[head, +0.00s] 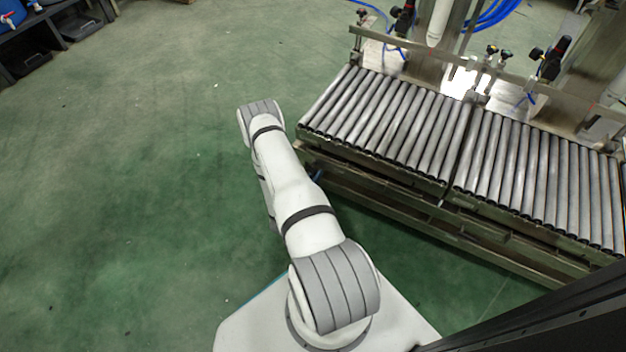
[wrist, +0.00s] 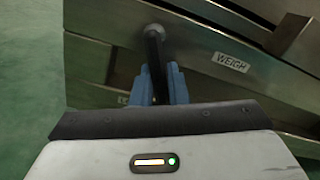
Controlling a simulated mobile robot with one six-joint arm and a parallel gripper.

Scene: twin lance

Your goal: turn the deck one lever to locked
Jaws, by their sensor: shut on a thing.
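In the wrist view a black lever (wrist: 154,50) hangs from a round pivot on a metal side panel (wrist: 95,60). It points down in the picture, with a slight tilt. My gripper (wrist: 160,84) has blue fingers and is shut on the lever's lower part, one finger on each side. The lever's lower end is hidden between the fingers and behind the gripper body. A "WEIGH" label (wrist: 230,62) is to the right of the lever. In the head view my arm hides most of the gripper.
Two roller decks (head: 385,115) stand side by side at right in the head view, on a metal frame (head: 400,205). Lances and valves with blue hoses (head: 490,15) stand behind them. Green floor (head: 140,150) at left is clear. Dark shelving (head: 50,30) is at upper left.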

